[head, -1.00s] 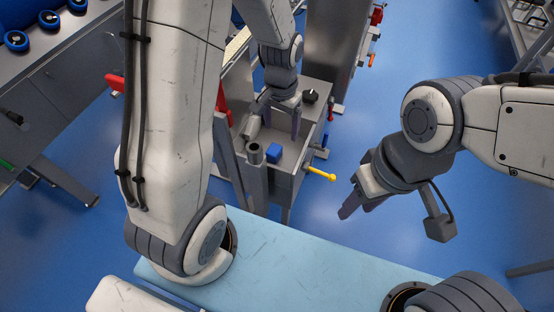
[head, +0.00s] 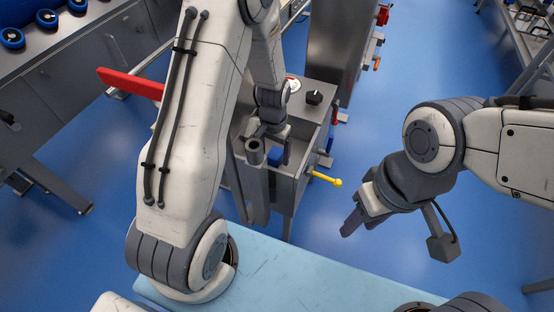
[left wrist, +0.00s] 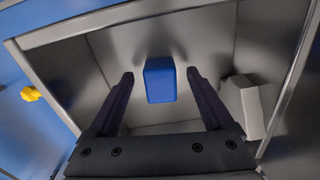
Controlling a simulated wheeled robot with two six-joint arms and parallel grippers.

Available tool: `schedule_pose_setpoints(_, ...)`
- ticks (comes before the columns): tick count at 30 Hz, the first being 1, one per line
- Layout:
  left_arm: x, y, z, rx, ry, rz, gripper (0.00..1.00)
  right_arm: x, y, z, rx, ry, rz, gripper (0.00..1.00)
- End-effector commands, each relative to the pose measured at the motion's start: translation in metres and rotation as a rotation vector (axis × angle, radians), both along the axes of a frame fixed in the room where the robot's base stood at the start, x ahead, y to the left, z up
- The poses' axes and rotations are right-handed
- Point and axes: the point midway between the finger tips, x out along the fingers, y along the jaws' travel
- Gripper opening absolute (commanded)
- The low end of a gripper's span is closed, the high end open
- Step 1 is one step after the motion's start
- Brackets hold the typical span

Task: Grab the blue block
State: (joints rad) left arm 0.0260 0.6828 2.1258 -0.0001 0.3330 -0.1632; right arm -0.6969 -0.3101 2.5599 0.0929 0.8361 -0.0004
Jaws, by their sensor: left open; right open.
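The blue block (left wrist: 160,80) stands in a grey metal tub (left wrist: 210,45). In the left wrist view it shows between and just beyond the two dark fingers of my open left gripper (left wrist: 158,88), with a gap on each side. My right gripper (head: 352,215) is open and empty, out over the blue floor to the right.
A light grey block-like piece (left wrist: 250,105) lies in the tub right of the left fingers. A yellow handle (head: 325,179) sticks out from the tub carrier's right side. A black knob (head: 314,97) sits on its far ledge. The tub's metal walls stand close around.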

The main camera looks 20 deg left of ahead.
Motion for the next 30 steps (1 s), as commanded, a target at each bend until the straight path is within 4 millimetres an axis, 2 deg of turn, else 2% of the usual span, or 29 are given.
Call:
schedule_pose_setpoints(1,-0.001,0.000,-0.011,-0.001,0.003,0.000,0.85,0.000,0.000,-0.005,0.000,0.000,0.000,0.45)
schedule_pose_setpoints(3,0.000,0.000,-0.015,0.000,0.000,0.000,0.85,0.000,0.000,-0.006,0.000,0.000,0.000,0.45)
schedule_pose_setpoints(9,0.000,0.000,-0.015,0.000,-0.001,0.000,0.85,0.000,0.000,-0.005,0.000,0.000,0.000,0.45)
schedule_pose_setpoints(10,0.000,0.000,-0.015,0.000,-0.001,0.001,0.81,0.000,0.000,-0.005,0.000,0.000,0.000,0.45)
schedule_pose_setpoints(14,0.000,0.000,-0.015,0.000,-0.001,0.001,0.31,0.000,0.000,-0.005,0.000,0.000,0.000,0.45)
schedule_pose_setpoints(15,0.000,0.000,-0.015,0.000,-0.001,0.001,0.16,0.000,0.000,-0.005,0.000,0.000,0.000,0.45)
schedule_pose_setpoints(16,0.000,0.000,-0.014,0.000,-0.001,0.001,0.05,0.000,0.000,-0.005,0.000,0.000,0.000,0.45)
schedule_pose_setpoints(17,0.000,0.000,-0.014,0.000,-0.001,0.001,0.00,0.000,0.000,-0.005,0.000,0.000,0.000,0.45)
schedule_pose_setpoints(25,0.000,0.000,-0.011,0.000,-0.002,0.000,0.00,0.000,0.000,-0.003,0.000,0.000,0.000,0.45)
schedule_pose_setpoints(30,0.001,0.000,0.016,0.000,-0.004,0.000,0.00,0.000,0.000,0.007,0.000,0.000,0.000,0.45)
